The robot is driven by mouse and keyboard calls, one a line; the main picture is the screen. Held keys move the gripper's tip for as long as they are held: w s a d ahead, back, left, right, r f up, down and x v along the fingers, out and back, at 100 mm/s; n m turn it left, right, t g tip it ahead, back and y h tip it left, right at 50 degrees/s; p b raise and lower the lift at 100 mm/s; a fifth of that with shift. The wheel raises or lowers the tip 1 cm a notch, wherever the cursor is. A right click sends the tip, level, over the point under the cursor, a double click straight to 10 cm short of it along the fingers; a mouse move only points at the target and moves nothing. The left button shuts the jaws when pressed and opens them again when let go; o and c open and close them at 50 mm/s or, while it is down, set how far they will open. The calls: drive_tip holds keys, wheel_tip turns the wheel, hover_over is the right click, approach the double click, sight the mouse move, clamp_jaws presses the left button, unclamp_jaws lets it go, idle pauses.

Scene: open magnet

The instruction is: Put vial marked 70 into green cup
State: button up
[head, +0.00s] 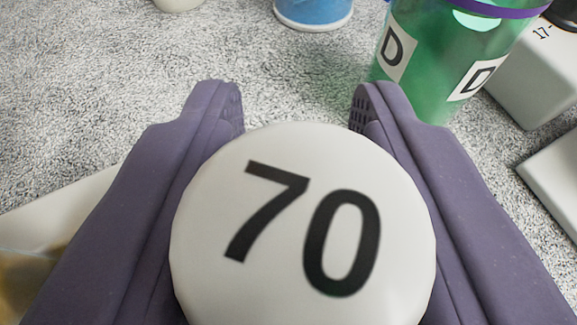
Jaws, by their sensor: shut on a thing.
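The vial marked 70 (304,222) shows its round white cap, large and close, with black digits. Its body below the cap is hidden. My gripper (297,108) has purple fingers on both sides of the vial and is shut on it. The green cup (436,62) stands at the upper right, beyond the right fingertip. It is see-through green with a purple rim and white labels marked D. Its top is cut off by the picture's edge. The vial is apart from the cup, nearer to the camera.
A blue container with a white base (314,12) stands at the top middle. A pale object (180,4) is cut off at the top. A grey-white block marked 17 (535,75) is right of the cup, with another pale block (556,180) below. Speckled floor is clear at upper left.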

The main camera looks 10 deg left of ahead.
drive_tip(key=shift+f, duration=0.3)
drive_tip(key=o, duration=1)
drive_tip(key=shift+o, duration=0.2)
